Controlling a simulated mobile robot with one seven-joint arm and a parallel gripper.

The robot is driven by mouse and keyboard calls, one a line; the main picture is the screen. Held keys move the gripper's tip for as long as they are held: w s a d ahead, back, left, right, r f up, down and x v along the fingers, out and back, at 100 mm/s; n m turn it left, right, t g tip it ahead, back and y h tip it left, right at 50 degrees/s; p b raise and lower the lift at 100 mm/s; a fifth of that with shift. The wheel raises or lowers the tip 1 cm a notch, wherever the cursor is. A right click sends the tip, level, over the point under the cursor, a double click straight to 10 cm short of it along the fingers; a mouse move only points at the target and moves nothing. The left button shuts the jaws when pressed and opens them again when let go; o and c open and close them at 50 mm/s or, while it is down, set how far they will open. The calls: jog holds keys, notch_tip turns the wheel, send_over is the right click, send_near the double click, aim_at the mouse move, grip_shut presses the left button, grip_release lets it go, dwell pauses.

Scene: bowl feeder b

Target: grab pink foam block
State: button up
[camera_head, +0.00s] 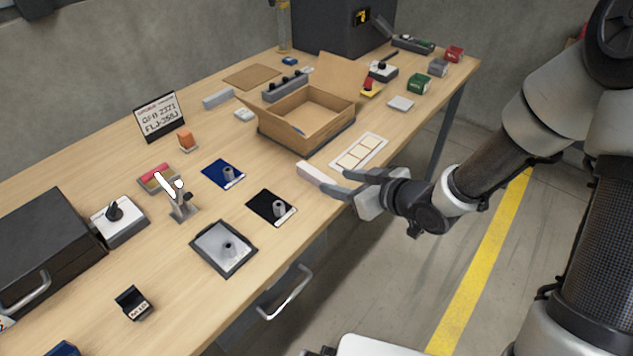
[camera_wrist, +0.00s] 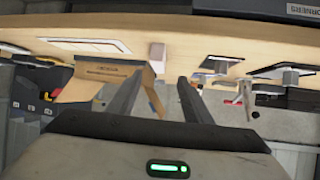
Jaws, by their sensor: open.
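A pale pink foam block (camera_head: 309,172) lies on the wooden table near its front edge in the head view. It also shows in the wrist view (camera_wrist: 157,52), just beyond the fingertips and in line with the gap, a little nearer the left finger. My gripper (camera_head: 335,181) is open and empty, reaching in from the right at the table's front edge. In the wrist view my gripper (camera_wrist: 163,76) has its two dark fingers apart with nothing between them. In the head view the fingers cover part of the block's near end.
A white card with pale squares (camera_head: 358,152) lies behind my gripper. An open cardboard box (camera_head: 290,136) stands farther back. A black plate with a grey peg (camera_head: 266,207) lies left of the block. A drawer handle (camera_head: 285,298) sticks out below the table edge.

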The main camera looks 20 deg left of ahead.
aim_at(318, 175)
jog(key=b+x, duration=0.1)
jog(key=x, duration=0.7)
jog(key=shift+w+a+b, duration=0.2)
jog(key=shift+w+b, duration=0.1)
grip_shut()
